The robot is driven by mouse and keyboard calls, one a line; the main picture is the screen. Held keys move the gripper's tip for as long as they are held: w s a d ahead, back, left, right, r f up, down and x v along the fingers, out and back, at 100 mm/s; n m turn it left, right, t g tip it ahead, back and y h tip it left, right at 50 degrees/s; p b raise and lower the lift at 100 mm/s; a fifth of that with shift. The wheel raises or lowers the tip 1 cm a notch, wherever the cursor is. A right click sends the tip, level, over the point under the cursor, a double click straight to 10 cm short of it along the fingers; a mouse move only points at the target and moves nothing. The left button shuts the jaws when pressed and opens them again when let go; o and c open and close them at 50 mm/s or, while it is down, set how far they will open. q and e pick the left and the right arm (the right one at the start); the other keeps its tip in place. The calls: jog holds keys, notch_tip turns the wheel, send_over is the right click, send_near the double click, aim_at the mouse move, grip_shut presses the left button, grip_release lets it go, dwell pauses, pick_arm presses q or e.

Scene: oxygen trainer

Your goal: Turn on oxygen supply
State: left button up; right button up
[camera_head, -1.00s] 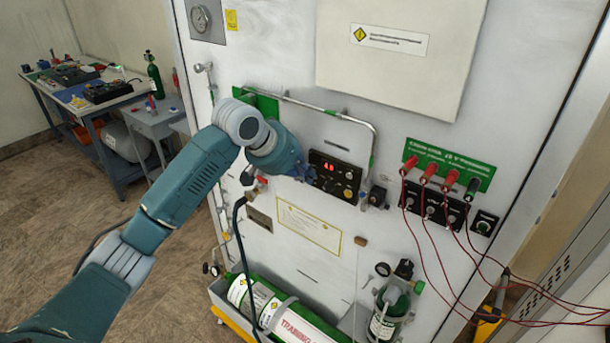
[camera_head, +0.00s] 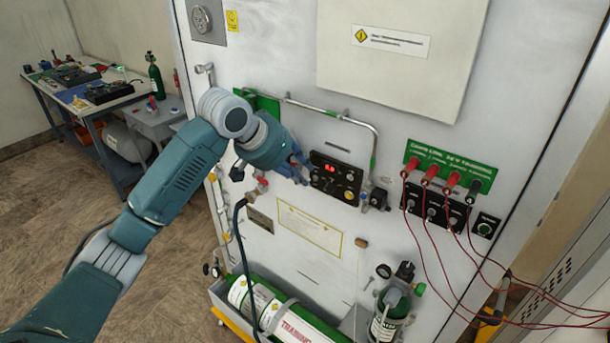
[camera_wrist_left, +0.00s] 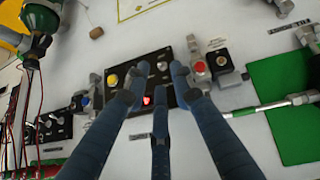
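A black control panel (camera_head: 337,188) with a red lit display (camera_head: 330,168) and several knobs is on the white wall. It also shows in the left wrist view (camera_wrist_left: 160,86). A valve with a red handle (camera_head: 262,182) is left of the panel, with a dark hose hanging below. In the left wrist view, a red knob (camera_wrist_left: 200,67) sits beside the right finger. My left gripper (camera_head: 301,172) is at the panel's left edge. In the left wrist view its fingers (camera_wrist_left: 160,80) are apart over the panel, with nothing between them; contact cannot be told. My right gripper is out of view.
A bent metal pipe (camera_head: 330,112) runs above the panel. A socket panel with red cables (camera_head: 440,210) is at right. Green cylinders (camera_head: 290,318) stand and lie below. A workbench (camera_head: 95,100) is at the back left. Floor at left is clear.

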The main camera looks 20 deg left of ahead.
pick_arm(q)
jog(key=shift+v, duration=2.25)
